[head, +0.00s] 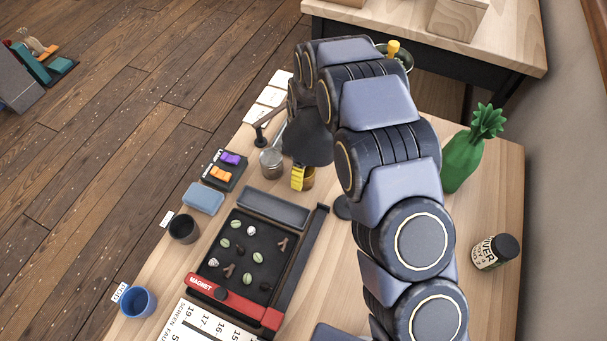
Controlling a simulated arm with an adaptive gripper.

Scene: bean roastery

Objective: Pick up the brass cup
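A brass-coloured cup (309,180) stands on the wooden table, just below the end of my arm and partly hidden by it. A yellow piece with dark marks (297,178) shows at its left side; I cannot tell whether it is a tag or part of something else. My gripper (305,164) is at or just above the cup, mostly hidden behind the dark wrist housing. Its fingers cannot be made out, nor whether they touch the cup.
A grey metal jar (271,162) stands close left of the cup. A black tray (243,260) of beans lies in front. A dark cup (183,229), blue cup (138,301), green pineapple-topped bottle (464,160) and labelled jar (494,252) stand around.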

